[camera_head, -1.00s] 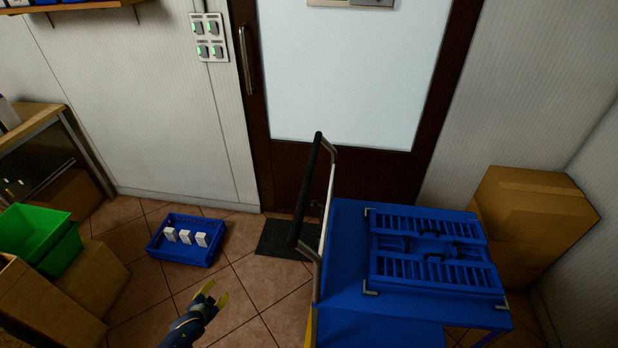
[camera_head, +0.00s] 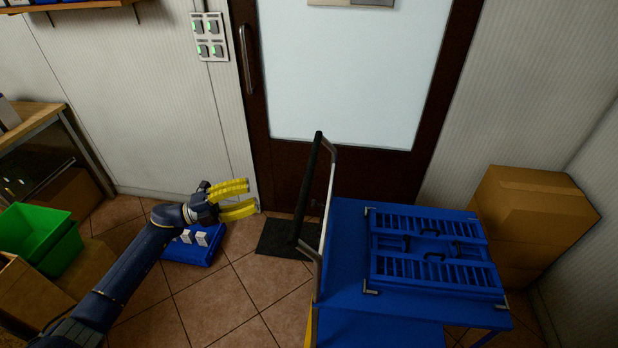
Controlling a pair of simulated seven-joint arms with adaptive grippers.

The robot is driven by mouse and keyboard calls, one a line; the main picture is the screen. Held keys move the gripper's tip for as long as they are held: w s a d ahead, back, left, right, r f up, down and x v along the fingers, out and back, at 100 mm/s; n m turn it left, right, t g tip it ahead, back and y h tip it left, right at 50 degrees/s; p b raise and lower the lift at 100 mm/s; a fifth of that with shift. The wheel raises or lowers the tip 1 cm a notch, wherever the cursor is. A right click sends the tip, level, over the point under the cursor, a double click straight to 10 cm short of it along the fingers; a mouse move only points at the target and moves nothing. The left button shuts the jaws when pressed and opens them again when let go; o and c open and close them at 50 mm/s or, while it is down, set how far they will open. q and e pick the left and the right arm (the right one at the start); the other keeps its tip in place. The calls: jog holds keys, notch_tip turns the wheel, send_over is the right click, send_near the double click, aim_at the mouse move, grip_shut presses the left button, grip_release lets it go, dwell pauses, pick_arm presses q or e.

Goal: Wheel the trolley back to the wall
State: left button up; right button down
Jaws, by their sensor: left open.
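The blue trolley (camera_head: 345,270) stands at the lower right, with a folded blue crate lying on its deck. Its black push handle (camera_head: 308,190) rises on its left side, in front of the door. My left gripper (camera_head: 254,196) is open and empty, its yellow fingers pointing right toward the handle. It is left of the handle with a clear gap between them. A yellow part shows at the trolley's lower left edge, but I cannot tell what it is. My right gripper is not in view.
A blue crate (camera_head: 190,254) with white boxes sits on the floor, partly behind my left arm. A dark mat (camera_head: 285,240) lies before the door (camera_head: 345,80). Cardboard boxes (camera_head: 530,220) stand right by the wall. A green bin (camera_head: 38,235) is at left.

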aim_at(309, 178)
pick_arm(q)
jog(key=x, duration=1.7)
jog(key=shift+s+d, duration=0.1)
jog(key=shift+d, duration=0.15)
grip_shut()
